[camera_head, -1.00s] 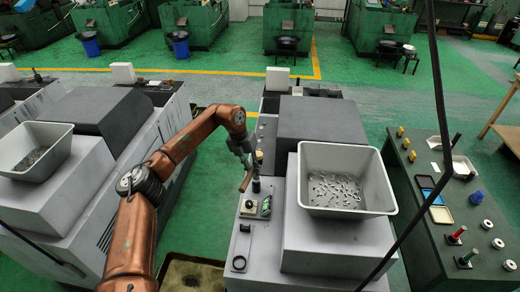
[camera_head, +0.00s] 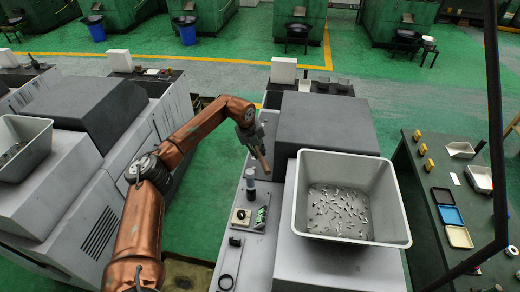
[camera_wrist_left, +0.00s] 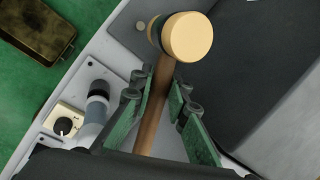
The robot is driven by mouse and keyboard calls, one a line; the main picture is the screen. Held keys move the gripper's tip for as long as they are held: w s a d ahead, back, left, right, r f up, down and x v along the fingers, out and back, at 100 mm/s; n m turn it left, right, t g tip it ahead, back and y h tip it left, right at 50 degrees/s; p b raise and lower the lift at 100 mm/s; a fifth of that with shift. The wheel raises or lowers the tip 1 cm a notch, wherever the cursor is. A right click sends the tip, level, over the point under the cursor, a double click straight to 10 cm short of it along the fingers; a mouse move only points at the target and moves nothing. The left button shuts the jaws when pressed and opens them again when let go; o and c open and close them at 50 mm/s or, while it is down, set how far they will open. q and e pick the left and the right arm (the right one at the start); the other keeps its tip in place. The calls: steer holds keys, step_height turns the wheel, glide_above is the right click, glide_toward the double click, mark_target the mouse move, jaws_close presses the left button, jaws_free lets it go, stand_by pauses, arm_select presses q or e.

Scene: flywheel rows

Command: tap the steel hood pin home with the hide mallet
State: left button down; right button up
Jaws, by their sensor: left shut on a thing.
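My left gripper (camera_head: 250,136) is shut on the mallet's wooden handle (camera_wrist_left: 152,112), above the grey machine's side panel. In the left wrist view the mallet's round cream head (camera_wrist_left: 186,36) with a dark band lies beyond the fingertips (camera_wrist_left: 158,95). The handle also shows below the gripper in the head view (camera_head: 263,159). An upright grey post with a dark collar (camera_wrist_left: 97,100) stands on the panel (camera_head: 250,178), apart from the mallet. I cannot tell which is the hood pin. My right gripper is out of view.
A grey bin of metal parts (camera_head: 399,232) and the dark hood (camera_head: 325,122) stand right. A dark green table (camera_head: 420,205) is farther right.

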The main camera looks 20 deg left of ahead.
arm_select(q)
steer(key=shift+s+a+r, duration=0.1)
steer(key=shift+a, duration=0.2)
steer(key=shift+f, duration=0.85)
step_height(320, 180, down, 4)
steer(key=shift+r+b, duration=0.1)
steer(key=shift+b, duration=0.25)
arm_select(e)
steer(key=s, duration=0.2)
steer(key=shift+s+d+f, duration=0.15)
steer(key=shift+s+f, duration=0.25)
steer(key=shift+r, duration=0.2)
